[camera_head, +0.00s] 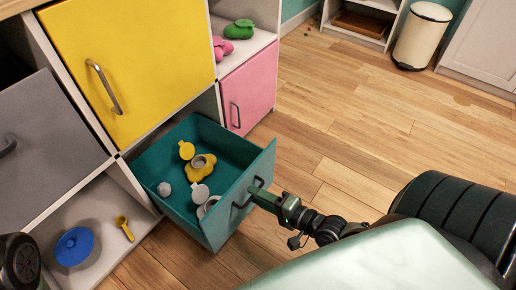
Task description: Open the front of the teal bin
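The teal bin (232,219) is pulled out of the cabinet like a drawer, and its inside shows from above. It holds a yellow lidded pot (200,166), a grey-white lidded pot (200,194) and a small whitish lump (164,189). A dark handle (239,205) is on its front panel. My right gripper (258,193) is at this handle, its fingers shut around the handle's upper part. The fingertips are small and partly hidden against the handle. My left gripper is not in view.
Above the bin is a closed yellow door (140,50). A pink door (249,88) is behind it and a grey front (45,150) at left. An open lower shelf holds a blue lid (75,246) and a yellow spoon (124,228). Wooden floor (340,110) is clear to the right.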

